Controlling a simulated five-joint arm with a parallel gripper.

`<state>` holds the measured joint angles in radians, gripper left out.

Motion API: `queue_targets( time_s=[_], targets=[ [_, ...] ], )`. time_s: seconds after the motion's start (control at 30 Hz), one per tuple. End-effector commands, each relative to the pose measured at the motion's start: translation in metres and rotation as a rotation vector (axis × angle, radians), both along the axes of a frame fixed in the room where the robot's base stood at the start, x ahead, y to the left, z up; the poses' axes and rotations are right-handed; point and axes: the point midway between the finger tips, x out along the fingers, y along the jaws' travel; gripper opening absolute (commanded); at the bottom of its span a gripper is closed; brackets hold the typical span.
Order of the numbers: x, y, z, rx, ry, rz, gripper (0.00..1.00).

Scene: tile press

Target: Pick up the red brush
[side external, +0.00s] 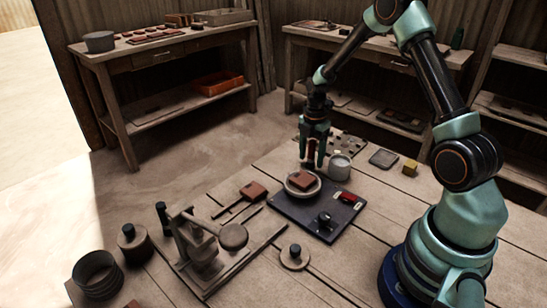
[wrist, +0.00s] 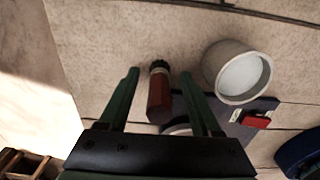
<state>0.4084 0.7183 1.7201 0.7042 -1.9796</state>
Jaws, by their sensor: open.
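The red brush (wrist: 158,95) shows in the wrist view with a red-brown body, a pale band and a dark end. It lies between the two spread fingers of my gripper (wrist: 158,72), with a gap on each side. In the side view my gripper (side external: 312,164) points down at the back of the table, beside a pale grey cup (side external: 340,167). A strip of red (side external: 311,150) shows between its fingers; most of the brush is hidden there. The cup is also right of the fingers in the wrist view (wrist: 240,75).
A round dish (side external: 289,192) with a brown tile stands on a dark mat (side external: 310,224), close below my gripper. A red block (side external: 347,197) and a black knob (side external: 324,220) are on the mat. A press (side external: 203,250) stands front left. A yellow block (side external: 410,167) sits back right.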

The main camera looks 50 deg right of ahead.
Motion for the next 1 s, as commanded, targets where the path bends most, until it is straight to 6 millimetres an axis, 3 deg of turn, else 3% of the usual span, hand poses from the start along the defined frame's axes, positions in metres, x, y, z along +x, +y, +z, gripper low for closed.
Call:
queue_targets(
  time_s=[0.13,0.17,0.3,0.33,0.77,1.0],
  targets=[
    [0.000,0.000,0.000,0.000,-0.001,0.000,0.65],
    [0.000,0.000,0.000,0.000,-0.001,0.000,0.61],
    [0.000,0.000,0.000,0.000,-0.001,0.000,0.08],
    [0.000,0.000,0.000,0.000,-0.001,0.000,0.00],
    [0.001,0.000,0.006,-0.002,-0.003,0.000,0.00],
    [0.002,-0.001,0.040,-0.003,-0.008,0.000,0.00]
  ],
)
